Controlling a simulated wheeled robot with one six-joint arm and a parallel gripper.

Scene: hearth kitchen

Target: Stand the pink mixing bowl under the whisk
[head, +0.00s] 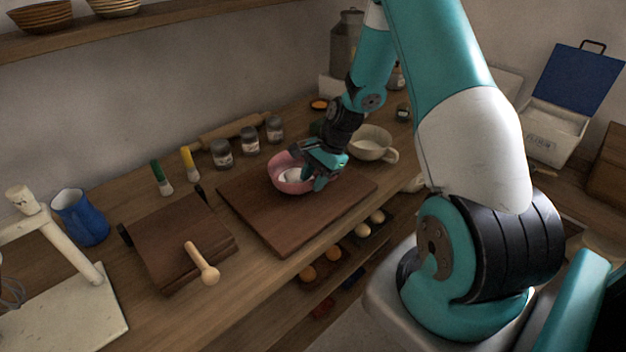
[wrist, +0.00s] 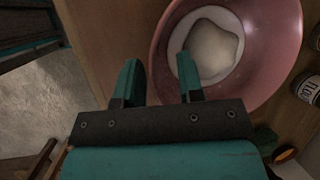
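The pink mixing bowl (head: 283,184) sits on a dark wooden board (head: 262,222), with something white inside. It also shows in the wrist view (wrist: 262,80). My gripper (head: 318,176) is down at the bowl's right side. In the wrist view my gripper (wrist: 158,80) has its fingers apart; the right finger overlaps the bowl's inside and the left one is outside, with the bowl's wall between them. I see a gap beside the wall. The whisk (head: 11,293) shows at the far left edge, partly cut off, beneath the arm of a cream stand (head: 62,240).
Between board and stand lie a brown box-like block (head: 180,240) and a wooden pestle-like tool (head: 203,265). A blue jug (head: 80,217) stands behind the stand. Several jars (head: 249,141) line the back. A cream cup (head: 371,143) is right of the bowl. The board's front is clear.

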